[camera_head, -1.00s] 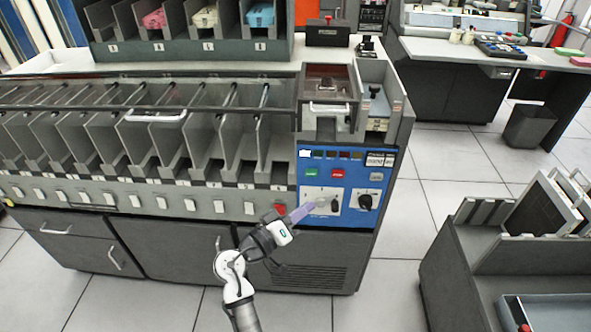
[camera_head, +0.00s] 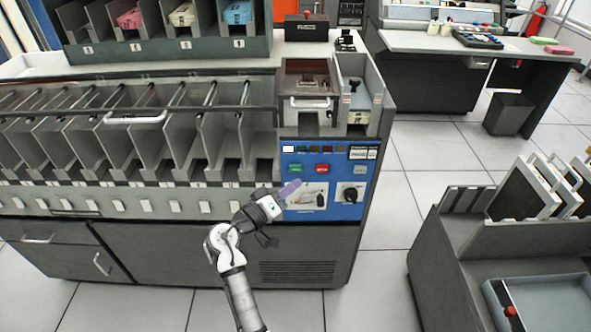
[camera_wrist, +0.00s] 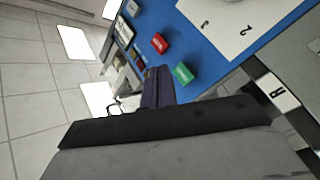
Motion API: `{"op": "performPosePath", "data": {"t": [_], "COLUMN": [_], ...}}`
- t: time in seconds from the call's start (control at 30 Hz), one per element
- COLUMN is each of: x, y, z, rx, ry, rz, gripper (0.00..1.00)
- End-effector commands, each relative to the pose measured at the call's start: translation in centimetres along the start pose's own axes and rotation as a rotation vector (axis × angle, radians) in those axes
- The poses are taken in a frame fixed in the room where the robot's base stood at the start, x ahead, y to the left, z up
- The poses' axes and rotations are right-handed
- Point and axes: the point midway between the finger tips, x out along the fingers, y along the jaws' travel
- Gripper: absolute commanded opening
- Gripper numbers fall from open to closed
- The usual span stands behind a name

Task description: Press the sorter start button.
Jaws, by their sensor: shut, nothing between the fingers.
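The sorter's blue control panel (camera_head: 336,156) is at the right end of the machine. A green button (camera_head: 295,167), probably the start button, sits on its left, with a red button (camera_head: 322,168) to its right. My gripper (camera_head: 291,188) is shut and empty, its fingertips just below the green button in the head view. In the wrist view my gripper's dark fingers (camera_wrist: 157,76) point toward the panel, and the green button (camera_wrist: 182,74) is close beside their tips. The red button (camera_wrist: 159,43) lies beyond. I see a gap beside the green button; its depth is unclear.
A white plate (camera_head: 306,203) lies below the buttons, with a black rotary knob (camera_head: 349,193) to its right. Card pockets (camera_head: 150,150) fill the machine's left. A grey cart (camera_head: 462,240) stands at the right, with clear floor (camera_head: 385,215) between.

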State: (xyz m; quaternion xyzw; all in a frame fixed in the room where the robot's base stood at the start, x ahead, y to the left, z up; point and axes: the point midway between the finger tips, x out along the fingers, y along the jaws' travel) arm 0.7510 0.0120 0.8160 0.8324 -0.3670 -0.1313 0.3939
Motion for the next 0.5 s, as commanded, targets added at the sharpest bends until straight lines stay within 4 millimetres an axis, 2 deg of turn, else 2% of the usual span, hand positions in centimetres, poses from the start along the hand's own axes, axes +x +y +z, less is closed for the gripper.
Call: {"op": "performPosePath", "data": {"t": [0.2,0.5], "x": [1.3,1.6], "y": [-1.1,-1.2], "z": [-0.9,-1.2], "rx": [0.0,-0.001], "ry": [0.001,0.001], "rz": [0.001,0.0], "gripper": [0.0,0.0]}}
